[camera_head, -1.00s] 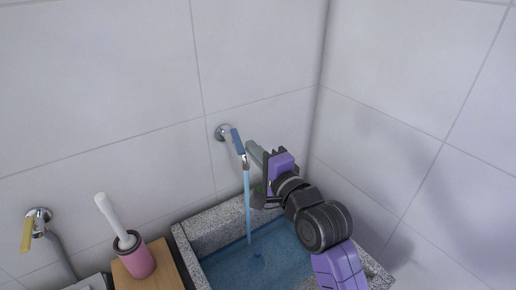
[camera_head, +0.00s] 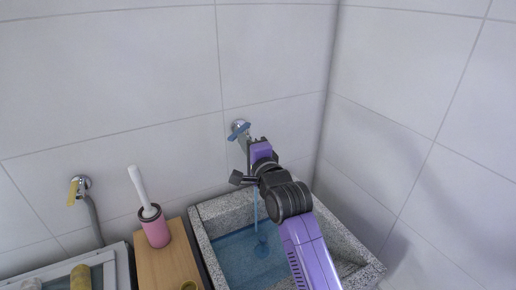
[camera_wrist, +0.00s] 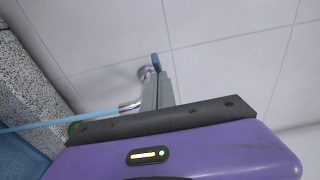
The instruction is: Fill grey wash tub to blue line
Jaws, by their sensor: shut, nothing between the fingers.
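The grey speckled wash tub (camera_head: 218,214) stands in the corner, with blue water (camera_head: 240,262) in it. No blue line can be made out. A chrome wall tap (camera_head: 238,126) with a blue lever (camera_head: 238,134) is above the tub. A thin water stream (camera_head: 256,207) falls into the tub, and it also shows in the wrist view (camera_wrist: 45,124). My gripper (camera_head: 247,146) is shut and empty, right at the tap. In the wrist view its fingers (camera_wrist: 158,92) are beside the lever (camera_wrist: 156,62); contact is unclear. My arm hides part of the tub.
A pink brush holder with a white-handled brush (camera_head: 154,226) stands on a wooden board (camera_head: 164,268) left of the tub. Another tap with a yellow lever (camera_head: 73,193) is on the wall further left. The tiled right wall (camera_head: 420,150) is close.

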